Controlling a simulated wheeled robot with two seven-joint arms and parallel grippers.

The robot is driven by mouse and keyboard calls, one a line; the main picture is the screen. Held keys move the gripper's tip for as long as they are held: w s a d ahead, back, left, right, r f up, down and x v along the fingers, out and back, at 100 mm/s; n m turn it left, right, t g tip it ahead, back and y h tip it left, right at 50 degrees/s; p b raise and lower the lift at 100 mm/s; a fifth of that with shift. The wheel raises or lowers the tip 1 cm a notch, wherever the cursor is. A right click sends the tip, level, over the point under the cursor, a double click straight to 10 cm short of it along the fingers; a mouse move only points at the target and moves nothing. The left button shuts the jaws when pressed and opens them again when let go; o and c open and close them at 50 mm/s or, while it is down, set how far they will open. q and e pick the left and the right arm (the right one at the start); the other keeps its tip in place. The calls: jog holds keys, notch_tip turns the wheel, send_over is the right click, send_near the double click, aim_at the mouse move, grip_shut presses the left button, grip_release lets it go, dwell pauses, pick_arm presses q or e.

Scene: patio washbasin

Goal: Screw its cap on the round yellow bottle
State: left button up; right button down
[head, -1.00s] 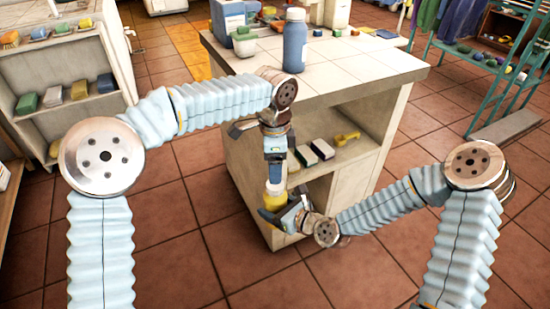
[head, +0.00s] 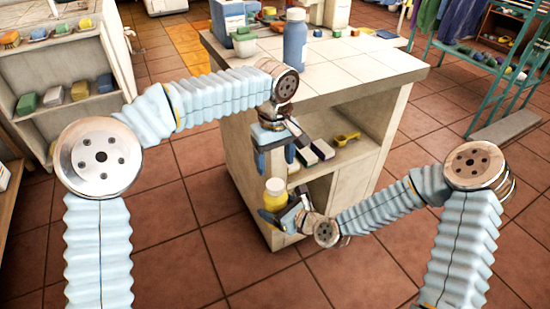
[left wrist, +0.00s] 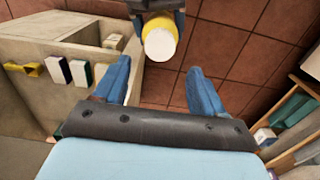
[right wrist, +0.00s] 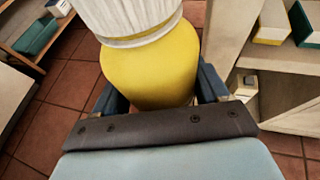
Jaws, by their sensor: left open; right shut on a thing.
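The round yellow bottle (head: 274,201) is upright in my right gripper (head: 281,213), in front of the counter's near corner. Its white cap (head: 275,185) sits on top of the bottle; I cannot tell how tightly. In the right wrist view the yellow body (right wrist: 150,72) is between the fingers and the cap (right wrist: 128,22) covers its top. My left gripper (head: 275,161) is open and empty, pointing down just above the cap. The left wrist view shows the cap (left wrist: 160,45) beyond the spread fingertips, apart from them.
The tiled counter (head: 350,75) stands behind the grippers, with a blue bottle (head: 295,42) on top. Its open shelf holds a yellow item (head: 346,137) and dark-and-white blocks (head: 321,149). A shelf unit (head: 65,80) is at left. Floor is clear in front.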

aim_at(275, 184)
pick_arm(q)
jog(key=shift+f, duration=4)
jog(key=shift+c, duration=0.3)
jog(key=c, duration=1)
jog(key=m, duration=0.7)
jog(key=shift+c, duration=0.2)
jog(key=m, duration=0.5)
jog(key=shift+m, duration=0.4)
jog(key=m, duration=0.5)
jog(key=shift+m, duration=0.4)
jog(key=m, duration=0.5)
jog(key=shift+m, duration=0.4)
jog(key=o, duration=1.2)
